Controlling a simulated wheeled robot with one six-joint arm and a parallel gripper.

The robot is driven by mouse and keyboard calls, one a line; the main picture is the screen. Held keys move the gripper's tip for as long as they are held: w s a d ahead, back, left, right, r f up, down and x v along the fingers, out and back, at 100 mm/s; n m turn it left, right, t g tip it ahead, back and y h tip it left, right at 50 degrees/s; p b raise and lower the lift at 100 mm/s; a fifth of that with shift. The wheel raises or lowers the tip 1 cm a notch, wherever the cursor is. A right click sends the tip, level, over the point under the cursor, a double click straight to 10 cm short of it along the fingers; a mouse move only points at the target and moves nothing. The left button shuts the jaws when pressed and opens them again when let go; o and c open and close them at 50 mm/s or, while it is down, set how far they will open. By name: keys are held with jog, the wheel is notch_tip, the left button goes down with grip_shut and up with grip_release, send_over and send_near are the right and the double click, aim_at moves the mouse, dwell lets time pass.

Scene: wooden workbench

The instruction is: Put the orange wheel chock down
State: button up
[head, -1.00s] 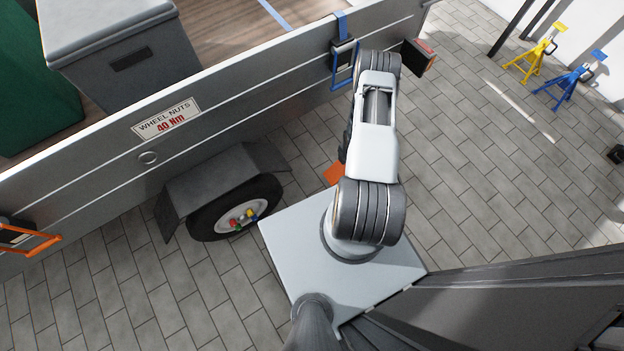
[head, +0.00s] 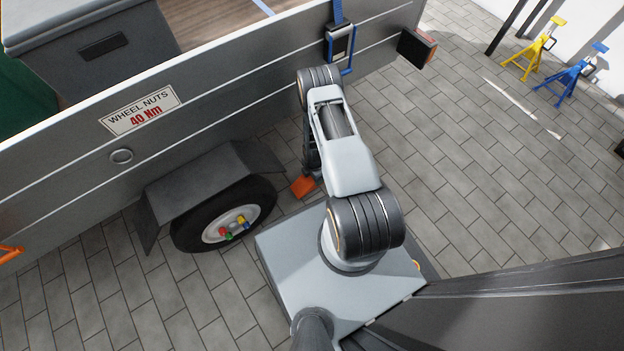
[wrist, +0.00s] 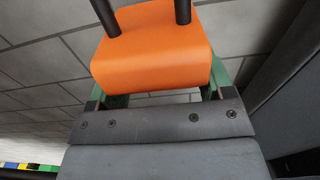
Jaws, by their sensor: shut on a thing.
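The orange wheel chock (head: 303,187) shows in the head view, low beside the trailer wheel (head: 226,216) and to its right, partly hidden by my arm. It fills the upper middle of the wrist view (wrist: 150,55), with two dark posts on it. My gripper (wrist: 155,88) is shut on the chock, with green finger parts showing at its two sides. In the head view my arm hides most of the gripper. I cannot tell whether the chock touches the paving.
The grey trailer side (head: 215,95) and the wheel's mudguard (head: 205,175) stand close to the left of my arm. A blue strap buckle (head: 340,45) hangs on the trailer. Paving (head: 450,170) to the right is clear. Yellow (head: 533,55) and blue (head: 577,78) stands are far right.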

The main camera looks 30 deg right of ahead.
jog(key=shift+w+a+f, duration=0.1)
jog(key=shift+a+f, duration=0.15)
jog(key=shift+f, duration=0.1)
jog(key=shift+a+f+b, duration=0.1)
jog(key=shift+f+b, duration=0.8)
jog(key=shift+f, duration=0.7)
jog(key=shift+f, duration=0.2)
jog(key=o, duration=1.3)
notch_tip(320, 180, up, 12)
jog(key=p, duration=0.5)
jog(key=shift+r, duration=0.2)
